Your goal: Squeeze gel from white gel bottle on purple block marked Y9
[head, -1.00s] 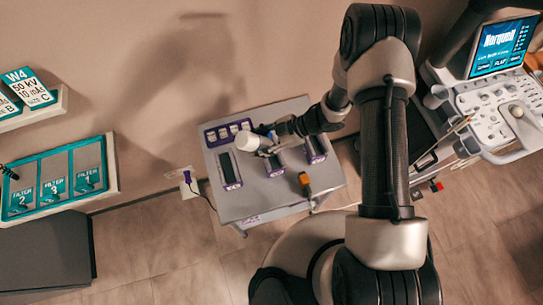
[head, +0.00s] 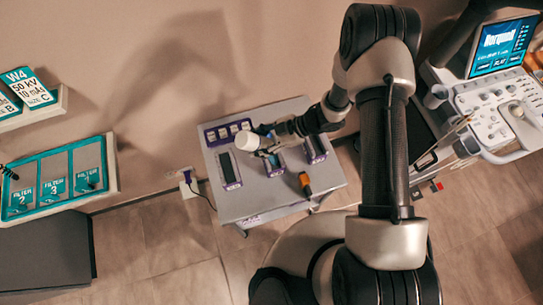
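The white gel bottle (head: 247,141) is held tilted, nearly on its side, above the grey cart top. My gripper (head: 264,138) is shut on it. Three purple-edged blocks with dark tops sit on the cart: a left block (head: 230,170), a middle block (head: 274,168) and a right block (head: 316,149). The bottle and gripper are over the area between the left and middle blocks. The middle block's top shows a bluish patch, and my gripper partly covers its upper end. Block markings are too small to read, so I cannot tell which is Y9.
The grey cart (head: 250,207) also carries a purple rack (head: 228,130) at the back and an orange-and-black handheld item (head: 305,184) at the front right. A wall outlet (head: 188,182) with a cable is left of it. An ultrasound console (head: 500,108) stands right.

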